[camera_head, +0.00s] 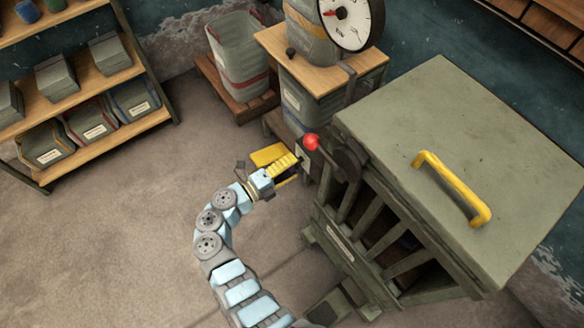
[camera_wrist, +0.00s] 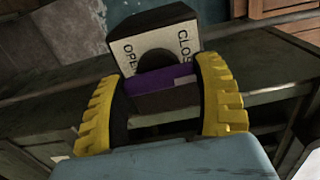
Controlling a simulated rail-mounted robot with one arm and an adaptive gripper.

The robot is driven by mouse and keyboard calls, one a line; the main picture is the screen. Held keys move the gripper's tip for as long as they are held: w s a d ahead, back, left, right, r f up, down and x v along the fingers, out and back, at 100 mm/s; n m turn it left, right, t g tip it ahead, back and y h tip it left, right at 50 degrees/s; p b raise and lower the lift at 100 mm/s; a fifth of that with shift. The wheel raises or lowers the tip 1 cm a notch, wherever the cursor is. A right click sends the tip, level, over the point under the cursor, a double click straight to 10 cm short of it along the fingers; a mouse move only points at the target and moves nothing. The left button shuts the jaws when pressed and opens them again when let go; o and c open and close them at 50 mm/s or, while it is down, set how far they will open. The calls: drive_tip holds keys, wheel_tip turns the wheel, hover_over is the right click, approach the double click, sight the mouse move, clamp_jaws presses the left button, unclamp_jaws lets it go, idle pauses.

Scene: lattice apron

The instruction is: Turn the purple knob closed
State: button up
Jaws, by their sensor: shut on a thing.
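The purple knob (camera_wrist: 158,83) shows in the wrist view as a purple bar in front of a dark round mount on a plate (camera_wrist: 160,40). The plate is lettered "OPE…" on the left and "CLOS…" on the right, both partly covered. My gripper (camera_wrist: 166,88) has its two yellow ridged fingers on either side of the knob and is shut on it. In the head view my gripper (camera_head: 293,168) is at the near left corner of the grey-green cabinet (camera_head: 450,150). The knob itself is hidden there.
A red ball-ended lever (camera_head: 310,142) stands close above my gripper. The cabinet has a yellow handle (camera_head: 455,190) on top and slatted sides. A dial scale (camera_head: 345,18) and a grey bin (camera_head: 238,50) stand behind. Open floor lies left, before the shelves (camera_head: 90,90).

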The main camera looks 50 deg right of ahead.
idle(0.5)
drive_tip(key=o, duration=1.2)
drive_tip(key=w+a, duration=0.2)
drive_tip(key=a, duration=1)
drive_tip(key=shift+w+d, duration=0.1)
